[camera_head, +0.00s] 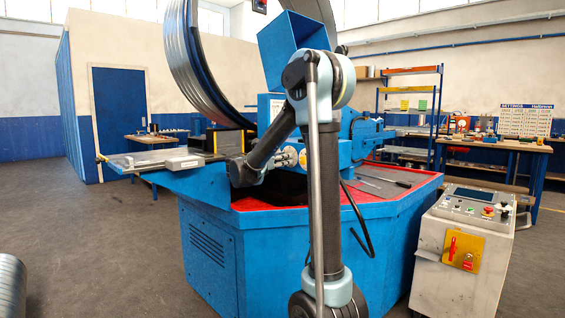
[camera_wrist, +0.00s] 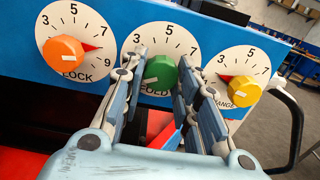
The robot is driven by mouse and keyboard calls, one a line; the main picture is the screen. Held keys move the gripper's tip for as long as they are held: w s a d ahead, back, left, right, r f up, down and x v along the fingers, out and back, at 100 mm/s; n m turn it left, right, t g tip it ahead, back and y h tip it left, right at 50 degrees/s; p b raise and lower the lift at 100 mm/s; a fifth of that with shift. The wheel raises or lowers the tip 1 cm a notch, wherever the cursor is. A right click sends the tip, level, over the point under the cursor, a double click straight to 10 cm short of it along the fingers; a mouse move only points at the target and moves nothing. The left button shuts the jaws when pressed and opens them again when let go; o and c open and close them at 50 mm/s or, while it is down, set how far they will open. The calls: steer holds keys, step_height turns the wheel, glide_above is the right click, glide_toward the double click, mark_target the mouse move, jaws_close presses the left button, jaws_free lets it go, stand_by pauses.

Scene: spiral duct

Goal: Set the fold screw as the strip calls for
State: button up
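The numbers 3, 5 and 7 show; the rest of the scale is hidden by my fingers. My gripper (camera_wrist: 160,62) has one finger on each side of the knob, apart; I cannot tell whether they touch it. In the head view my gripper (camera_head: 285,157) is small, at the blue machine's front (camera_head: 330,150).
An orange LOCK knob (camera_wrist: 63,52) is left of the green knob, and a yellow knob (camera_wrist: 244,91) is close on its right. A control cabinet (camera_head: 465,245) stands at right. Tools lie on the red machine top (camera_head: 365,205). Open floor (camera_head: 100,250) lies at left.

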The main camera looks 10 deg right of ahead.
steer(key=shift+w+a+m, duration=0.1)
steer(key=shift+m, duration=0.9)
steer(key=o, duration=1.1)
steer(key=shift+c, duration=0.2)
steer(key=v, duration=1.2)
